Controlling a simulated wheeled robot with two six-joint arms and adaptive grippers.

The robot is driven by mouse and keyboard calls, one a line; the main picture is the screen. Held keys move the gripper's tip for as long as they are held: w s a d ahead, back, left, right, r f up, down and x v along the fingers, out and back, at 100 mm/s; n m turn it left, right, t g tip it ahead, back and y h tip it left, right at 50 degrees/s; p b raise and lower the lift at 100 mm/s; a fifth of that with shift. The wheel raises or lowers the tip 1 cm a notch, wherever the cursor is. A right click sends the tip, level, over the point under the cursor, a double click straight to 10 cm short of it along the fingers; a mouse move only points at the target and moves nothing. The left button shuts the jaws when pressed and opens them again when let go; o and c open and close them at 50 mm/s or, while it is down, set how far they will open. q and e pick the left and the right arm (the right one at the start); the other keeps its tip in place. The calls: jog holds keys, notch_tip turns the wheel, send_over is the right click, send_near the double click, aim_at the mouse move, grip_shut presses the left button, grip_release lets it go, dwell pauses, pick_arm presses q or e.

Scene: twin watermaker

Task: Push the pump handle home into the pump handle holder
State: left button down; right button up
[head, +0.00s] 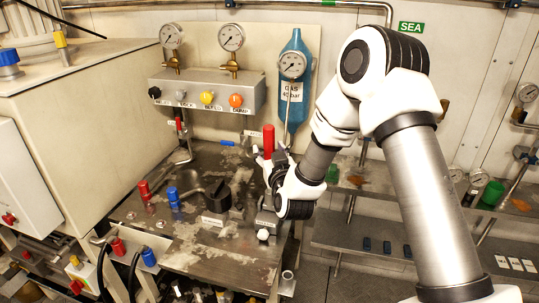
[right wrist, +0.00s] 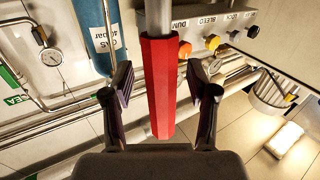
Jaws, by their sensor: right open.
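The pump handle has a red grip (head: 268,141) that stands upright above the metal bench in the head view. In the right wrist view the red grip (right wrist: 160,88) lies between my fingers, with a grey metal rod running on from it at the top edge. My right gripper (head: 272,160) is open around the grip; in the right wrist view its two fingers (right wrist: 160,80) show a gap on each side of it. The handle's lower end and the pump handle holder are mostly hidden behind my gripper; I cannot tell how they meet. My left gripper is not in view.
A valve panel (head: 208,92) with coloured knobs and gauges stands behind the bench (head: 215,250). A blue gas cylinder (head: 300,68) is close behind the grip. Red and blue valve handles (head: 174,198) and a black knob (head: 217,195) stand left of my gripper.

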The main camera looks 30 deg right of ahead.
jog(key=shift+w+f, duration=0.15)
jog(key=shift+w, duration=0.25)
jog(key=shift+s+r, duration=0.35)
jog(key=shift+c, duration=1)
jog(key=shift+s+a, duration=0.1)
jog(key=shift+s, duration=0.05)
jog(key=c, duration=0.6)
grip_shut()
